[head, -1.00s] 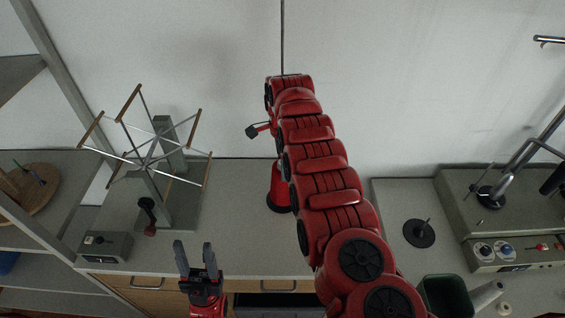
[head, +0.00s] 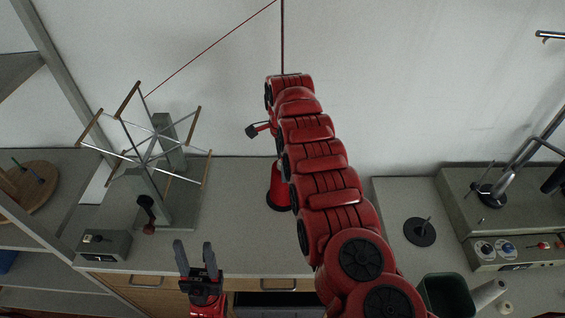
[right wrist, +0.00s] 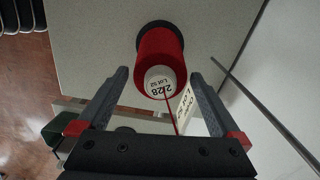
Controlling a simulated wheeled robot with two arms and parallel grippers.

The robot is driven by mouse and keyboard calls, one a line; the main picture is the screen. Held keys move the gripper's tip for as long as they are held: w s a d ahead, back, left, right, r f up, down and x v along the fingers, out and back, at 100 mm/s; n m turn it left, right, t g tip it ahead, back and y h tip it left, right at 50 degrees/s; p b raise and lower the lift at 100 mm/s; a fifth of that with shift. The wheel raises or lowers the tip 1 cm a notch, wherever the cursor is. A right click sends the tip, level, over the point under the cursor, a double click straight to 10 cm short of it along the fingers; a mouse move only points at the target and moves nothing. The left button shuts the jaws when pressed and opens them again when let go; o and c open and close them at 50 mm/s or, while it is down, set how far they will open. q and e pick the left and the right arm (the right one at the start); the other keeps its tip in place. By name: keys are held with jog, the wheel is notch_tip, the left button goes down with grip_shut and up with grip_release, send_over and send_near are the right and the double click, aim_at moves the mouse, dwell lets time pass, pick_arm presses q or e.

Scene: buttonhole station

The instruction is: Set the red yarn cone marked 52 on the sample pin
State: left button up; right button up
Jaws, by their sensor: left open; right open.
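The red yarn cone (head: 279,190) stands upright on the bench, partly hidden behind my right arm in the head view. In the right wrist view the cone (right wrist: 160,52) shows its white top marked 2/28, LOT 52. A white paper tag (right wrist: 186,108) and a red strand are near its top. My right gripper (right wrist: 160,75) is open, its fingers either side of the cone's top with gaps. A dark disc with an upright pin (head: 419,232) stands on the bench at right; I cannot tell whether it is the sample pin. My left gripper (head: 197,260) is open and empty at the front edge.
A yarn swift (head: 145,160) stands at left on the bench, near a small switch box (head: 103,245). A grey machine (head: 505,225) with knobs is at right. A dark green bin (head: 445,296) is at front right. A thin pole (head: 282,40) rises behind the cone.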

notch_tip(320, 180, up, 6)
jog(key=b, duration=0.2)
jog(key=shift+w+d+b, duration=0.1)
jog(key=shift+b, duration=0.3)
notch_tip(320, 180, up, 3)
jog(key=shift+f+p, duration=0.1)
jog(key=shift+p, duration=0.5)
notch_tip(320, 180, up, 8)
jog(key=p, duration=0.8)
jog(key=shift+r, duration=0.25)
